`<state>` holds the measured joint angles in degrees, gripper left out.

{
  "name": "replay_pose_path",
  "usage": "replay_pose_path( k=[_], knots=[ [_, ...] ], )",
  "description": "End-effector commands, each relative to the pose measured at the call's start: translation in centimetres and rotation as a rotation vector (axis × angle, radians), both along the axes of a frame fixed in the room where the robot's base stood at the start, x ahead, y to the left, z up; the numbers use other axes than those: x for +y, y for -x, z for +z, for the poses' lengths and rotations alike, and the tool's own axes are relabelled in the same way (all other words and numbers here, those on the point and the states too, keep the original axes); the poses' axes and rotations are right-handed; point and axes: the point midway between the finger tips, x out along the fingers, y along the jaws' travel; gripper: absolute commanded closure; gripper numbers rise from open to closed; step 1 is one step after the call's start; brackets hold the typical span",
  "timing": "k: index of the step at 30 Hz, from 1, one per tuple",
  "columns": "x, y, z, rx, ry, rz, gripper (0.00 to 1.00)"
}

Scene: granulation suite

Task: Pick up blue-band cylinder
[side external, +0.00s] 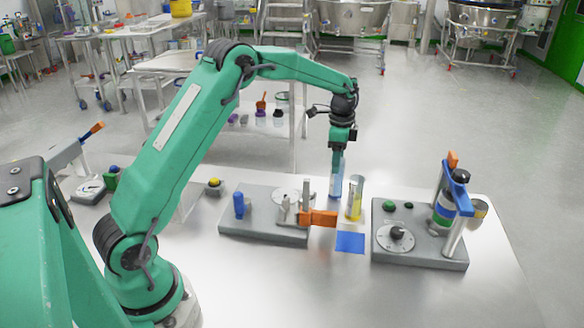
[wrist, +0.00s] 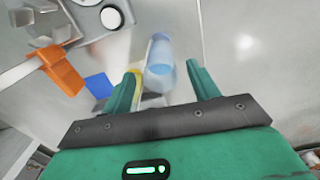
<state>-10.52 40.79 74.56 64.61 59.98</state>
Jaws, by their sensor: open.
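The blue-band cylinder (side external: 336,186) is a clear tube with blue in it, standing upright on the metal table in the side external view. My gripper (side external: 338,164) points down at its top. In the wrist view the blue-band cylinder (wrist: 160,58) shows in the gap between the two green fingers of my gripper (wrist: 163,70). The fingers are open, with space on each side of it. I cannot tell whether they reach down around it. A yellow-band cylinder (side external: 355,199) stands close to its right, and in the wrist view it is partly hidden behind the left finger.
A blue square (side external: 350,242) lies on the table in front of the cylinders. A grey fixture with an orange block (side external: 319,217) is at left. A device with a dial (side external: 396,238) and upright posts is at right. The front of the table is clear.

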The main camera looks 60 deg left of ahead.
Motion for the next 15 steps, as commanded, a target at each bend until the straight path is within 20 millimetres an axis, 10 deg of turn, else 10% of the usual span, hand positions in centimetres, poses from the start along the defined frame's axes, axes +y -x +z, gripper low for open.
replay_pose_path(
  k=[15],
  knots=[
    [0.0,0.0,-3.4,0.001,0.000,0.000,0.40]
  ],
)
